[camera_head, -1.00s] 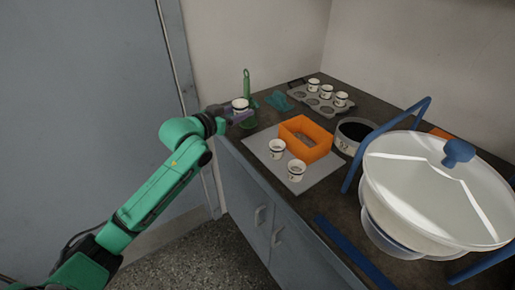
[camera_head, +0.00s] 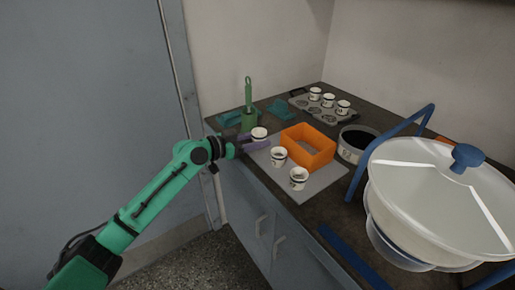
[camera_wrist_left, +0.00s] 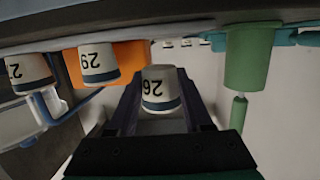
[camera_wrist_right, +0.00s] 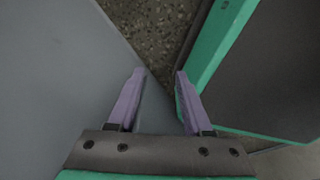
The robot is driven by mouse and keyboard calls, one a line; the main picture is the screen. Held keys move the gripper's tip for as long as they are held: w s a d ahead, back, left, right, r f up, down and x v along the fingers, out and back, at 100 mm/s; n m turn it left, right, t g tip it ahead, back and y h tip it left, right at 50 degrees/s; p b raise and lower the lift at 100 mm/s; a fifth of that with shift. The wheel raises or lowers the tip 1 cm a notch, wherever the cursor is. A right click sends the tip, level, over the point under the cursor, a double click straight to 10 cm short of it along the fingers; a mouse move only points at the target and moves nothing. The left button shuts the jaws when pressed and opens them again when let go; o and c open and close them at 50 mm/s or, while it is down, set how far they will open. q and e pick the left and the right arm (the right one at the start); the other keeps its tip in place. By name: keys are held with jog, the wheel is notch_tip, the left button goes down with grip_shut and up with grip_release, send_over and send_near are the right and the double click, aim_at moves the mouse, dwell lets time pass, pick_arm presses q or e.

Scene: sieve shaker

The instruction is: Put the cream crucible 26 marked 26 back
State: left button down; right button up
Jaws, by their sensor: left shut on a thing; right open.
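The cream crucible 26 (camera_wrist_left: 160,92) has a dark band and sits between the fingers of my left gripper (camera_wrist_left: 158,112), its number upside down in the left wrist view. In the head view the crucible (camera_head: 259,134) is at the mat's far left corner, in my shut left gripper (camera_head: 255,143). I cannot tell whether it touches the mat. A holder tray (camera_head: 318,119) at the back carries three similar crucibles in one row, with empty hollows in front. My right gripper (camera_wrist_right: 155,95) is open and empty, away from the counter items.
Two cream crucibles (camera_head: 278,157) (camera_head: 298,178) stand on the grey mat (camera_head: 312,190), one marked 29, beside an orange open box (camera_head: 318,156). A green pot with a handled tool (camera_head: 248,121), teal pieces (camera_head: 281,110), a dark-filled sieve (camera_head: 356,149) and the large lidded bowl (camera_head: 430,205) stand around.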

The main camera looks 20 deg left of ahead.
aim_at(257, 152)
pick_arm(q)
jog(key=shift+f, duration=1.55)
jog(key=shift+c, duration=1.6)
grip_release()
jog(key=shift+r, duration=0.15)
jog(key=b+v, duration=0.2)
jog(key=v, duration=1)
